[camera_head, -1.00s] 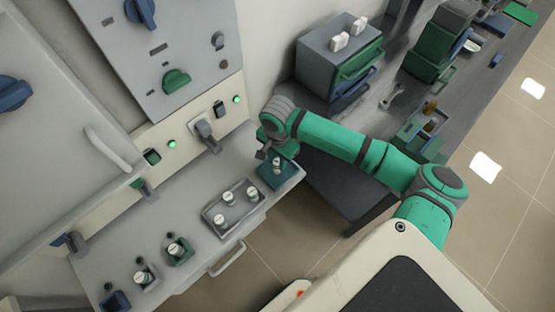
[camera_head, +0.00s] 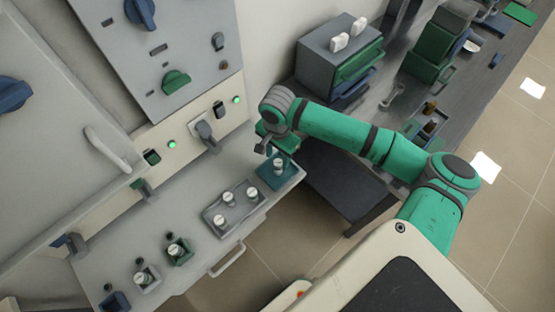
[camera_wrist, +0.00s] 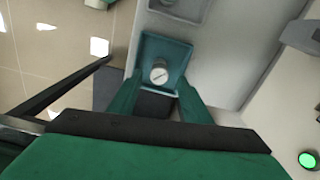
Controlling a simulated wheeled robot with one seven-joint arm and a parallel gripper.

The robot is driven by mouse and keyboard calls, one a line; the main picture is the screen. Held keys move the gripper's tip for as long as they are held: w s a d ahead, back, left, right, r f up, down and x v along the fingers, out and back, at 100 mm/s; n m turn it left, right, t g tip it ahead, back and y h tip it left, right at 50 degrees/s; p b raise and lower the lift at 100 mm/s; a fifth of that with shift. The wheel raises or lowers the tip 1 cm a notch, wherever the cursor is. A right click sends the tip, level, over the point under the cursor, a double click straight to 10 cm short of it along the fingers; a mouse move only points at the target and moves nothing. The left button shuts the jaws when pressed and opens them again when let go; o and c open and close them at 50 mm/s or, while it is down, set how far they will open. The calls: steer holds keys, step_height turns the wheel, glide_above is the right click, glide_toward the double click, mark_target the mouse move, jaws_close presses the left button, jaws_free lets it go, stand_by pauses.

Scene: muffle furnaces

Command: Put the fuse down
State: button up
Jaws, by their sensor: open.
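A white-topped fuse (camera_head: 278,168) stands upright in a small teal tray (camera_head: 291,177) at the right end of the grey shelf. In the wrist view the fuse (camera_wrist: 159,72) shows its round slotted top inside the teal tray (camera_wrist: 178,50). My gripper (camera_head: 273,149) is just above the tray. In the wrist view the fingers of my gripper (camera_wrist: 160,88) are spread, one on each side of the fuse, with nothing between them touching it that I can see.
A grey tray (camera_head: 234,214) with several fuses stands left of the teal tray. Single fuses stand in a green holder (camera_head: 181,255) and a grey holder (camera_head: 150,282) further left. A shelf handle (camera_head: 228,261) sticks out in front. The furnace panel (camera_head: 165,70) rises behind.

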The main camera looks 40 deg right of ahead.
mark_target(277, 163)
step_height(277, 163, up, 9)
steer(key=shift+f, duration=0.2)
stand_by(0.5)
